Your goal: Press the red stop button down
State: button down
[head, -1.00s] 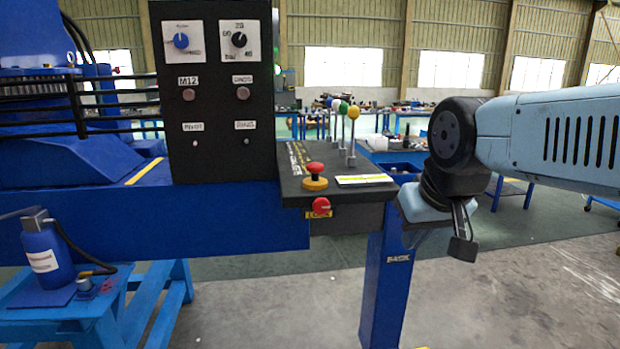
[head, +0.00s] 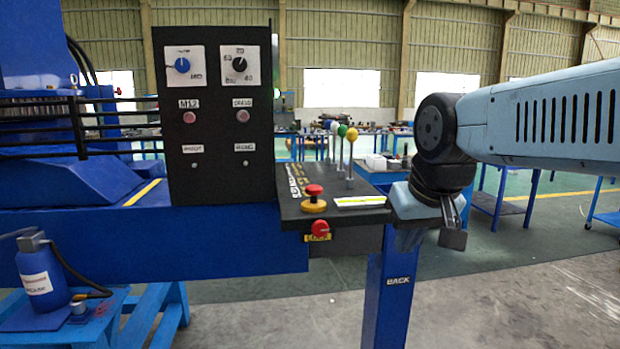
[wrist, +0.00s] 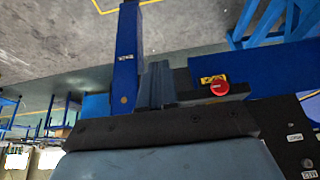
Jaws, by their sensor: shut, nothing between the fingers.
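A red mushroom-shaped button (head: 314,190) on a yellow collar stands on top of the black sloped console (head: 345,186) in the head view. A second red round knob (head: 320,228) sits below it on the console's front face, with a yellow label behind. A red knob by a yellow label also shows in the wrist view (wrist: 219,88), right of my fingers. My gripper (head: 453,239) hangs right of the console in the head view, clear of both red controls. It is shut and empty. In the wrist view its fingers (wrist: 157,68) point up the picture.
Levers with coloured balls (head: 351,135) stand on the console behind the button. A tall black panel (head: 218,110) with dials rises to the left. A blue post (head: 386,290) stands below the console. Open floor (head: 520,290) lies at the right.

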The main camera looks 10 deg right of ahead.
jog(key=w+a+r+g, duration=0.1)
jog(key=w+a+r, duration=0.1)
jog(key=w+r, duration=0.4)
jog(key=w+a+r+g, duration=0.2)
jog(key=w+a+r, duration=0.1)
jog(key=w+r, duration=0.4)
notch_tip(320, 180, up, 6)
jog(key=g, duration=0.2)
send_over(314, 186)
jog(key=shift+w+f, duration=0.1)
notch_tip(314, 186, down, 14)
jog(key=shift+f, duration=1.05)
notch_tip(314, 186, up, 14)
jog(key=shift+r, duration=0.2)
